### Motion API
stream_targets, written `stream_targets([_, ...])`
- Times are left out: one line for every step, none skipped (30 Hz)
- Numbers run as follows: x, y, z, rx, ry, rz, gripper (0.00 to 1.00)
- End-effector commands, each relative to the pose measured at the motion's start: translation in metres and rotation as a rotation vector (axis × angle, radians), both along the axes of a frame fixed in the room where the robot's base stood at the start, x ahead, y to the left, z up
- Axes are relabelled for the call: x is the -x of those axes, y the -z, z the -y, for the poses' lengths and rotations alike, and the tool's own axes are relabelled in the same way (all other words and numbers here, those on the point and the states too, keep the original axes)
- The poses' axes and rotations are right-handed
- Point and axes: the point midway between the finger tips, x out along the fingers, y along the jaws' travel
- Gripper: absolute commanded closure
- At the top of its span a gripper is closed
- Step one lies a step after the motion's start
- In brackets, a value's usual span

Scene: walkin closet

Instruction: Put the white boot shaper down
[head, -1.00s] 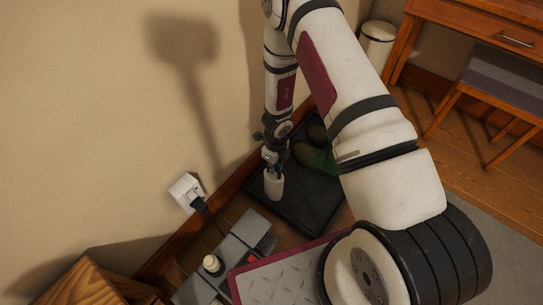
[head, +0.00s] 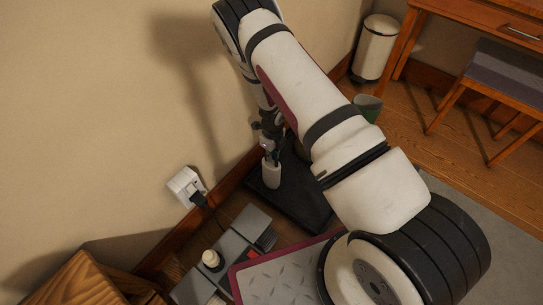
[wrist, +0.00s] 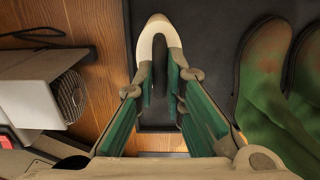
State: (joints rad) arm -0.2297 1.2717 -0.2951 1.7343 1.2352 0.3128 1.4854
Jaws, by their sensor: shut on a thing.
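The white boot shaper (head: 272,175) hangs upright at the lower end of my gripper (head: 269,151), near the wall-side edge of the dark boot tray (head: 305,207). In the wrist view its rounded white end (wrist: 154,26) shows beyond the green-lined fingers of my gripper (wrist: 160,78), which are shut on it. It lies over the tray's left part there. I cannot tell whether its lower end touches the tray. Green boots with brown toes (wrist: 262,75) stand on the tray to the right in the wrist view, apart from the shaper.
A grey box-shaped unit (head: 240,235) lies on the floor beside the tray. A wall socket with a black plug (head: 188,188) is close on the left. A white bin (head: 376,45) and a stool (head: 495,80) stand farther back.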

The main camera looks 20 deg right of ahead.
Motion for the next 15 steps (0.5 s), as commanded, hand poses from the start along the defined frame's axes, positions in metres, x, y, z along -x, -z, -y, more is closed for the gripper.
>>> stream_targets([-0.0005,-0.0013,0.0000,0.000,0.000,0.001,1.00])
stream_targets([-0.0004,-0.0014,0.0001,0.000,0.000,0.001,1.00])
stream_targets([-0.0004,-0.0015,0.0001,0.000,0.000,0.001,1.00])
stream_targets([-0.0004,-0.0013,0.0001,-0.001,0.000,0.001,1.00])
stream_targets([-0.0003,-0.0007,0.0002,-0.001,0.000,0.001,1.00])
stream_targets([-0.0002,0.0006,0.0001,0.000,0.000,0.000,1.00])
stream_targets([-0.0002,0.0016,0.0001,0.000,0.000,0.000,1.00])
stream_targets([0.0000,0.0015,0.0001,0.000,0.000,0.000,0.85])
stream_targets([0.0000,0.0011,0.0001,0.000,0.000,0.000,0.76])
stream_targets([0.0000,0.0010,0.0001,0.000,0.000,0.000,0.69])
stream_targets([0.0000,0.0010,0.0001,0.000,0.000,0.000,0.69])
stream_targets([0.0001,0.0010,0.0002,0.000,0.000,0.000,0.69])
stream_targets([0.0001,0.0009,0.0002,0.000,0.000,0.000,0.69])
stream_targets([0.0001,0.0009,0.0002,0.000,0.000,0.000,0.69])
stream_targets([0.0001,0.0009,0.0001,0.000,0.000,0.000,0.69])
